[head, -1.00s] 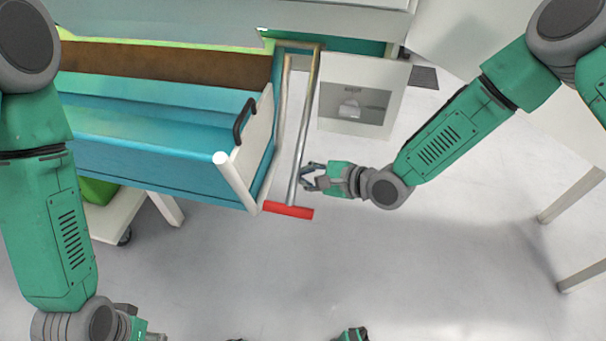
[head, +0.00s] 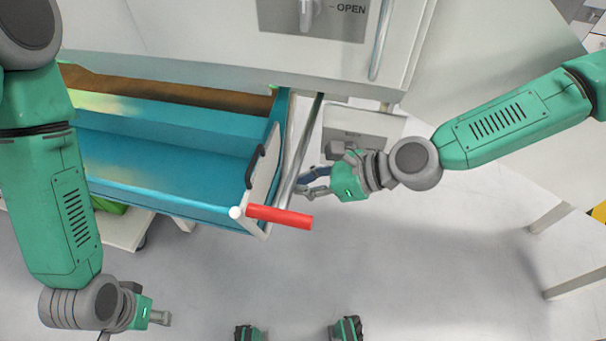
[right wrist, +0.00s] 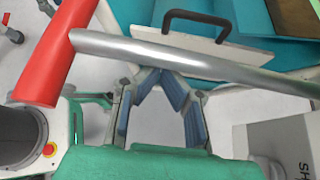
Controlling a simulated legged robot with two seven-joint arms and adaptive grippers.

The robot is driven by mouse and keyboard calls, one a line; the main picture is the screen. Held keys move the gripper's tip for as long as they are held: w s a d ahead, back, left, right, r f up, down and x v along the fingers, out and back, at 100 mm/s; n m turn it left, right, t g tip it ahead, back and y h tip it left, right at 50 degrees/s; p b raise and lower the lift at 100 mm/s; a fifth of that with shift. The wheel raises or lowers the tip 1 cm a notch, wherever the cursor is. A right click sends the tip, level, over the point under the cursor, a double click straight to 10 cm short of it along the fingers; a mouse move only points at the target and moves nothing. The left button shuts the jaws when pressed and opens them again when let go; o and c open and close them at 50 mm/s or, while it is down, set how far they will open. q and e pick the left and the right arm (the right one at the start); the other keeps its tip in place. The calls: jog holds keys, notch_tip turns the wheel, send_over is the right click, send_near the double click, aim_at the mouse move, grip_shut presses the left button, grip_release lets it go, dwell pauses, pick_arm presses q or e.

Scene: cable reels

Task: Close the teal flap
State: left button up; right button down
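The teal flap (head: 165,155) is a broad blue-teal panel at the left of the head view, hanging out below a white cabinet, with a white end plate (head: 262,180) bearing a black handle (head: 254,166). A metal bar (head: 300,150) with a red grip (head: 280,217) runs beside that plate. My right gripper (head: 308,182) is open beside the bar, its fingers apart. In the right wrist view the fingertips (right wrist: 157,76) are close to the bar (right wrist: 200,62); contact is unclear. My left gripper (head: 162,318) is low at the left, away from the flap; its finger gap is unclear.
The white cabinet (head: 200,50) with an "OPEN" panel (head: 325,18) stands above the flap. A white cart (head: 125,228) is under the flap at left. White table legs (head: 560,215) stand at the right. The grey floor (head: 300,275) in front is clear.

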jog(key=r+p, duration=0.1)
jog(key=r, duration=0.1)
jog(key=r+p, duration=0.1)
jog(key=r, duration=0.1)
jog(key=r+p, duration=0.1)
jog(key=r, duration=0.1)
jog(key=shift+w+r, duration=0.1)
jog(key=shift+w, duration=0.15)
pick_arm(q)
notch_tip(320, 180, up, 4)
jog(key=shift+r, duration=0.1)
pick_arm(e)
jog(key=shift+w+r, duration=0.15)
jog(key=shift+r, duration=0.15)
jog(key=shift+w+r, duration=0.1)
notch_tip(320, 180, down, 5)
jog(key=s+d+b, duration=0.1)
jog(key=s+b, duration=0.1)
jog(key=b, duration=0.1)
pick_arm(q)
jog(key=shift+s+d+f+p, duration=0.2)
jog(key=shift+d+f+p, duration=0.2)
jog(key=shift+f+p, duration=0.4)
pick_arm(e)
jog(key=w+v, duration=0.1)
jog(key=v, duration=0.8)
jog(key=shift+d+r, duration=0.35)
pick_arm(q)
jog(key=shift+r, duration=0.15)
